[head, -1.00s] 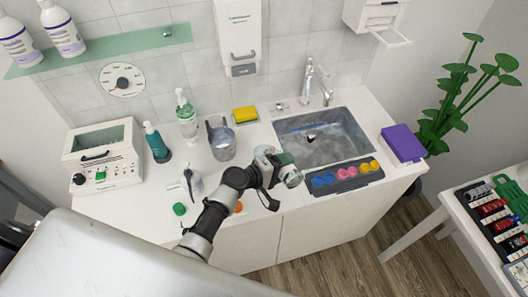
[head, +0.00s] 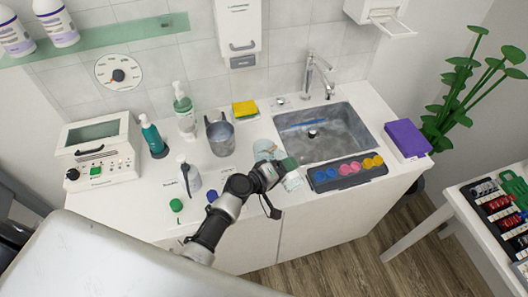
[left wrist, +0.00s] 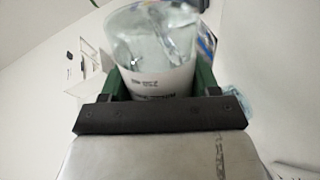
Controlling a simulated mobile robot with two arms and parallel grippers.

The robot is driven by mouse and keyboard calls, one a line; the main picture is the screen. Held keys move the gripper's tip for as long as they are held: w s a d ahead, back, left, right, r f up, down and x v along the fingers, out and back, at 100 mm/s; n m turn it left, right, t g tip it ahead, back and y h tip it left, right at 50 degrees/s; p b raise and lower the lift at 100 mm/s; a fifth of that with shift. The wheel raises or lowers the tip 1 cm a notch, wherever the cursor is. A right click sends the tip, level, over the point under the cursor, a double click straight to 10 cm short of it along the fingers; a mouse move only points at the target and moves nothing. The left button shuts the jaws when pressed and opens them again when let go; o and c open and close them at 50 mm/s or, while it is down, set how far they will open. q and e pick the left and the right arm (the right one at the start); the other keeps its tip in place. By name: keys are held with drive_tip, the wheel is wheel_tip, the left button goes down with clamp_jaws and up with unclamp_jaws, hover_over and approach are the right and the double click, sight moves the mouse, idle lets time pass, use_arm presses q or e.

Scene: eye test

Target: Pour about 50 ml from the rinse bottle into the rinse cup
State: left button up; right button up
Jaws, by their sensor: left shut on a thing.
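My left gripper (head: 284,170) is shut on a clear vessel with a white printed label (head: 292,181), which I take to be the rinse bottle. It is held over the counter's front, left of the pill tray. In the left wrist view the same vessel (left wrist: 155,75) sits between the green fingers, its wide clear upper part showing glassy streaks; its liquid level cannot be told. A pale blue clear cup (head: 262,149), likely the rinse cup, stands just behind the gripper, partly hidden by it. My right gripper is not in view.
A sink (head: 335,150) with a tap lies behind right. A dark tray of coloured pots (head: 347,172) is close right of the held vessel. A grey jug (head: 220,137), a white bottle (head: 190,178) and a teal bottle (head: 153,138) stand left.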

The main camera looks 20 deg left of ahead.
use_arm(q)
drive_tip(key=shift+s+d+f+m+b, duration=0.1)
drive_tip(key=shift+d+f+m+b, duration=0.05)
drive_tip(key=shift+f+m+b, duration=0.2)
drive_tip(key=shift+b, duration=0.4)
idle(1.4)
